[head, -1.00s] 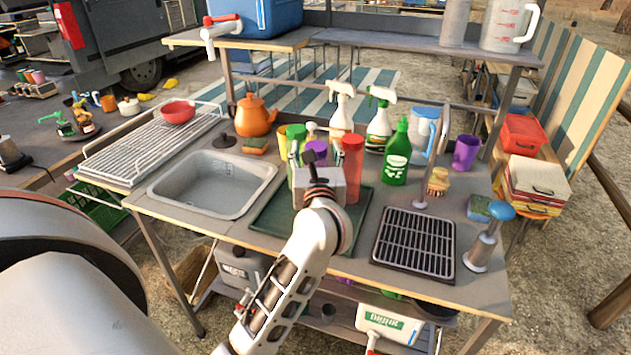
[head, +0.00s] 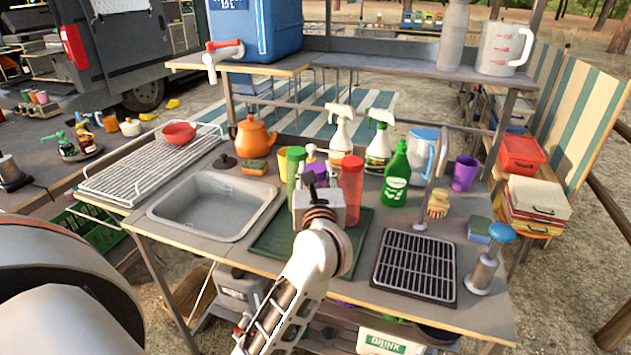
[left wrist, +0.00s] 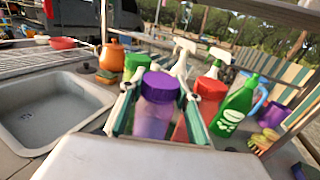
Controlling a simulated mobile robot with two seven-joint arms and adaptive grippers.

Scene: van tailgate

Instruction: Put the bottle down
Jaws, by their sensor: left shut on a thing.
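My left gripper (head: 318,186) is shut on a clear purple bottle with a purple lid (left wrist: 157,112). The bottle stands upright between the two fingers in the left wrist view. In the head view the gripper hides most of this bottle (head: 317,168). It is over the dark green tray (head: 268,241); whether its base touches the tray is hidden. A red bottle (head: 351,190) stands close on its right and a green-lidded bottle (head: 295,160) close on its left. My right gripper is not in view.
The sink (head: 214,206) is left of the tray and a black grate (head: 415,266) is right of it. Spray bottles (head: 340,133), a green soap bottle (head: 396,178) and an orange kettle (head: 254,136) stand behind. The tray's front left is bare.

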